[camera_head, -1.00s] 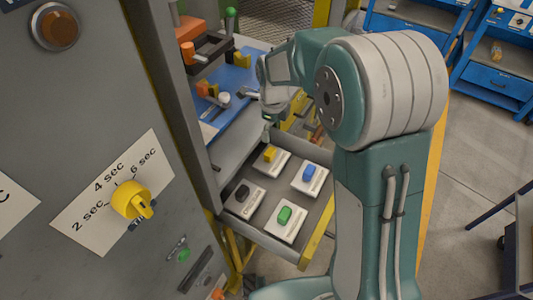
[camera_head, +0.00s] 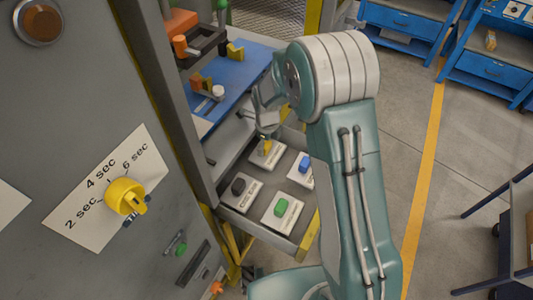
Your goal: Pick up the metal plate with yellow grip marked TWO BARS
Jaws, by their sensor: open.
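The metal plate with the yellow grip (camera_head: 262,160) lies flat in the far part of an open grey drawer, and its marking is too small to read. Its yellow grip (camera_head: 266,147) shows just below my gripper (camera_head: 268,134). My gripper is open and points down over this plate. I cannot tell whether the fingers touch the grip. My arm comes in from the right.
Three other plates lie in the drawer: one with a black grip (camera_head: 240,188), one with a green grip (camera_head: 282,209) and one with a blue grip (camera_head: 303,168), partly hidden by my arm. A blue work surface (camera_head: 232,78) with fixtures lies beyond. A grey panel with a yellow knob (camera_head: 126,197) stands left.

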